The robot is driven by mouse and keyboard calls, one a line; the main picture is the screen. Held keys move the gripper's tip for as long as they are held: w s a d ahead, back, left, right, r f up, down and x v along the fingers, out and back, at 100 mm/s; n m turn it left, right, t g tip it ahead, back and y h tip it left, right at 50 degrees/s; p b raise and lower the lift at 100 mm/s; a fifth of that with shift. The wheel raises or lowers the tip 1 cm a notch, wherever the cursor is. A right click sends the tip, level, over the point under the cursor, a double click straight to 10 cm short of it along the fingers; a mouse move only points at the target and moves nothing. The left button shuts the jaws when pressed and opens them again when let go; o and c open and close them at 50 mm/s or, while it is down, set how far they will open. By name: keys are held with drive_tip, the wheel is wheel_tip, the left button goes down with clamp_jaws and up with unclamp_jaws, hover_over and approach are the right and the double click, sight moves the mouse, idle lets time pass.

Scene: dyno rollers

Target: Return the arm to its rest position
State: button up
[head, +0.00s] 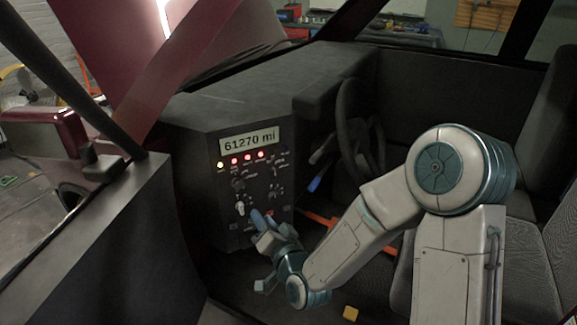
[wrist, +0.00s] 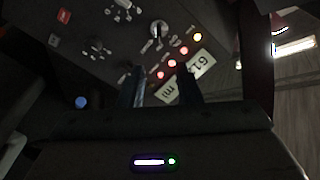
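My arm (head: 345,245) reaches from the right across the car interior, bent at the elbow, toward the dashboard panel (head: 205,190). My gripper (head: 264,219) is in front of the panel's lower part, close to its knobs and switches. In the wrist view my gripper (wrist: 162,76) shows two dark fingers with a gap between them and nothing held in it. The panel (wrist: 110,62) lies beyond the fingertips. Whether a fingertip touches the panel cannot be told.
The display (head: 249,140) reads 61270 mi, above a row of lit red and yellow lamps (head: 248,157). A steering wheel (head: 352,130) and a blue-tipped lever (head: 316,182) are right of the panel. Seats (head: 540,245) are at the right. A door (head: 110,245) bounds the left.

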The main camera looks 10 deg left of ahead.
drive_tip(key=s+d+r+n+g+h+p, duration=0.2)
drive_tip(key=d+r+g+h+p, duration=0.15)
drive_tip(key=d, duration=0.55)
drive_tip(key=s+d+r+n+g+h+p, duration=0.1)
drive_tip(key=s+d+r+g+h+p, duration=0.15)
drive_tip(key=d+h, duration=0.4)
drive_tip(key=s+d+r+g+p, duration=0.1)
drive_tip(key=s+d+r+g, duration=0.2)
drive_tip(key=s+d, duration=0.3)
drive_tip(key=s+d+r+m+g+p, duration=0.1)
drive_tip(key=s+d+r+g+p, duration=0.1)
drive_tip(key=s+d+r, duration=0.3)
drive_tip(key=s+d+g, duration=0.1)
drive_tip(key=s, duration=0.3)
drive_tip(key=shift+s+d, duration=0.25)
drive_tip(key=shift+s, duration=0.05)
drive_tip(key=shift+o, duration=0.2)
drive_tip(key=shift+r, duration=0.1)
